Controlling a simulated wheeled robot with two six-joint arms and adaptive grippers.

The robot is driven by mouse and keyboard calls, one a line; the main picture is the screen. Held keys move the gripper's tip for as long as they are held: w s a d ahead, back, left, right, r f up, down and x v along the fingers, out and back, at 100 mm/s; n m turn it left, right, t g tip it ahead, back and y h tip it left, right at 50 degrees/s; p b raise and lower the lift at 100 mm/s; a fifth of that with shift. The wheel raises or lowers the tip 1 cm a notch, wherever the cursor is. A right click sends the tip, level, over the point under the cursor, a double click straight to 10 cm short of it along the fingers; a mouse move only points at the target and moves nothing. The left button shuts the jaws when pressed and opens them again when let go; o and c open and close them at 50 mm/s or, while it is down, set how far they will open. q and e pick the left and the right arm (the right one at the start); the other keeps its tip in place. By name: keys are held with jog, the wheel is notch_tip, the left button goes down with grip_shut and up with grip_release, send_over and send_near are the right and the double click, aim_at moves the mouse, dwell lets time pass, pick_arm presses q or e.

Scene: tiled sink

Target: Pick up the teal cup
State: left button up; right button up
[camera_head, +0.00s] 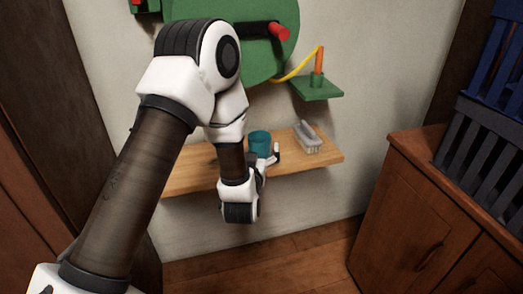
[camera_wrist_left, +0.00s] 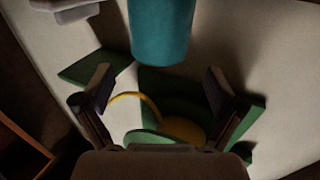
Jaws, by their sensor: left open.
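The teal cup (camera_head: 260,141) stands on the wooden shelf (camera_head: 325,154) on the wall. It also shows large at the top middle of the left wrist view (camera_wrist_left: 160,30). My left gripper (camera_head: 269,157) is at the shelf, close in front of the cup, and partly covers the cup's lower part. In the left wrist view my left gripper (camera_wrist_left: 158,75) is open and its fingers stand wide apart. The cup lies above the gap between them in that picture, and nothing is gripped. I cannot tell whether a finger touches the cup. My right gripper is out of view.
A grey container (camera_head: 306,138) stands on the shelf to the cup's right. A green bracket with an orange post (camera_head: 318,84) and a yellow curved piece is on the wall above. A brown cabinet (camera_head: 405,215) with a dark slatted rack (camera_head: 487,150) stands at the right.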

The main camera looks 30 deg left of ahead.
aim_at(261, 133)
pick_arm(q)
jog(key=x, duration=0.2)
jog(key=b+x, duration=0.1)
jog(key=x, duration=0.3)
jog(key=shift+f, duration=0.4)
jog(key=shift+d, duration=0.1)
jog(key=c, duration=1.3)
jog(key=shift+o, duration=0.2)
jog(key=shift+r, duration=0.15)
